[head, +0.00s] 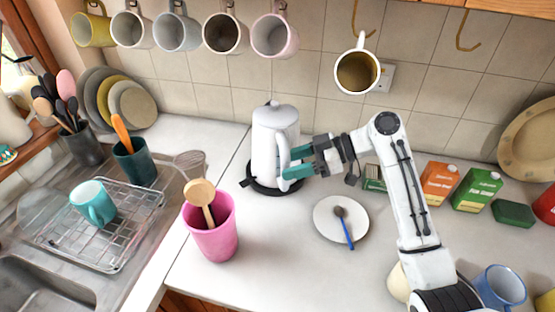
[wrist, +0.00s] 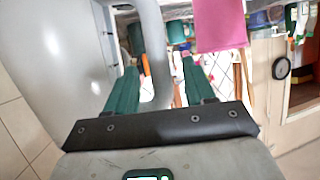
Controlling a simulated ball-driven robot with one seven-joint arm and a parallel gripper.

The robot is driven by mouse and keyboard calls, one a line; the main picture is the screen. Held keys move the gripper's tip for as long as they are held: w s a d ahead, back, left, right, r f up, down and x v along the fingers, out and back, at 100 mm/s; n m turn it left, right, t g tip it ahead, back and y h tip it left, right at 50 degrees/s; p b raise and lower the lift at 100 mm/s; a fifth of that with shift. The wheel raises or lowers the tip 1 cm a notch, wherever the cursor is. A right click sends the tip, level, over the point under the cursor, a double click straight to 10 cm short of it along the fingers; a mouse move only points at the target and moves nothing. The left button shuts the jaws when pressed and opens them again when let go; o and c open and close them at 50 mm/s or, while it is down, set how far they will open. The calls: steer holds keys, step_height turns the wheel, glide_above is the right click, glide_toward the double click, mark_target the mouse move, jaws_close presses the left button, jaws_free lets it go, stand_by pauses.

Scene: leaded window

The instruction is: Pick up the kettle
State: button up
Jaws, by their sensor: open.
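The white kettle (head: 270,140) stands upright on a black round base (head: 258,188) on the counter, against the tiled wall. Its handle (head: 284,160) is on the right side, facing my gripper (head: 291,163). My gripper has green fingers, is open, and sits at the handle. In the wrist view, the kettle's body (wrist: 55,50) fills the left side, and its grey-looking handle (wrist: 156,65) shows between the two spread fingers (wrist: 160,75). A gap shows between the handle and the right finger; contact with the left finger is hard to tell.
A pink pot (head: 212,240) with a wooden spoon stands in front of the kettle. A white plate (head: 328,226) with a blue-handled spoon lies below my gripper. Mugs (head: 228,33) hang above. Cartons (head: 440,184) stand to the right. A dish rack (head: 95,235) is left.

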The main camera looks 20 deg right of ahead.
steer(key=x, duration=0.4)
steer(key=shift+r, duration=0.15)
steer(key=shift+c, duration=0.3)
jaws_close()
stand_by(0.8)
steer(key=shift+w+r, duration=0.1)
steer(key=shift+r, duration=0.1)
